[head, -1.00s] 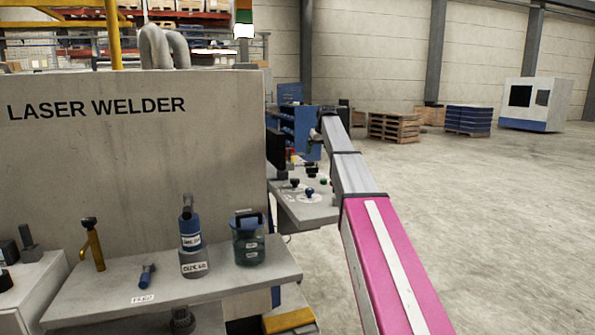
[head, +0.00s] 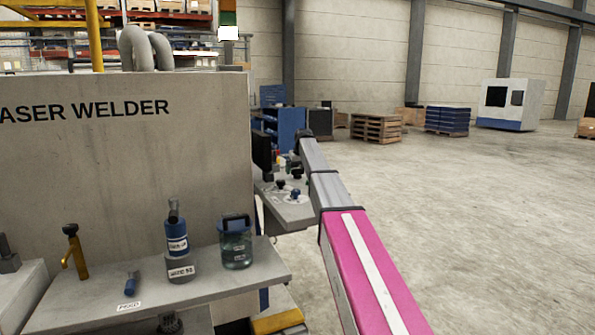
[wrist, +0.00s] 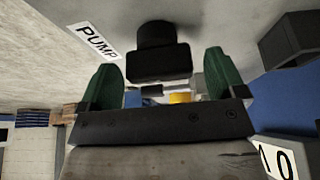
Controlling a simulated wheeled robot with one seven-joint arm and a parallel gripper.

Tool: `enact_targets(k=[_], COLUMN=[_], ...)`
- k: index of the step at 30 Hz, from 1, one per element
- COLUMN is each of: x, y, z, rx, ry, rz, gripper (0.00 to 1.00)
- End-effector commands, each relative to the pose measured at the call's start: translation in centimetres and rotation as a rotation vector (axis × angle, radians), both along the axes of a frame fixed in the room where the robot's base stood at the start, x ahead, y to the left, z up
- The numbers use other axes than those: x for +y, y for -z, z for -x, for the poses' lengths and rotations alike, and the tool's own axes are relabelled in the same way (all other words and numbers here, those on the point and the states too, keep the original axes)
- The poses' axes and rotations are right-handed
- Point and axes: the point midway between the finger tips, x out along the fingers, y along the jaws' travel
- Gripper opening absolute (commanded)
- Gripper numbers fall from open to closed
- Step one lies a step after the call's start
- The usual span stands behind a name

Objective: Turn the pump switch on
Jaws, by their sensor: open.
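In the wrist view a black switch (wrist: 158,64) with a round base and a blocky handle is on a pale surface. A white label (wrist: 95,41) reading PUMP is beside it at the upper left. My gripper (wrist: 162,56) shows two green fingers, one on each side of the switch's handle in the picture. They are spread apart, with visible gaps to the handle. I cannot tell how deep the handle sits between them. In the head view my arm reaches toward a far grey panel (head: 292,212) with several small knobs; the gripper is not clearly visible there.
In the wrist view a dark block (wrist: 290,38) and a box labelled 10 (wrist: 285,160) are at the right. In the head view a laser welder (head: 125,160) and its shelf (head: 200,288), holding several items, fill the left. Open floor (head: 480,210) is at the right.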

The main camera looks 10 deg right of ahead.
Motion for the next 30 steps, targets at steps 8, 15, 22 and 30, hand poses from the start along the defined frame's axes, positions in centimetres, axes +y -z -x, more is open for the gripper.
enact_targets(k=[8, 15, 22, 30], x=[0.03, 0.03, 0.04, 0.03], y=[0.31, 0.3, 0.29, 0.29], z=[-0.13, -0.11, -0.09, -0.07], rx=[0.0, 0.0, 0.0, 0.001], ry=[0.0, 0.0, 0.01, 0.112], rz=[0.0, 0.0, 0.0, 0.001], gripper=[0.89, 0.4, 0.4, 0.4])
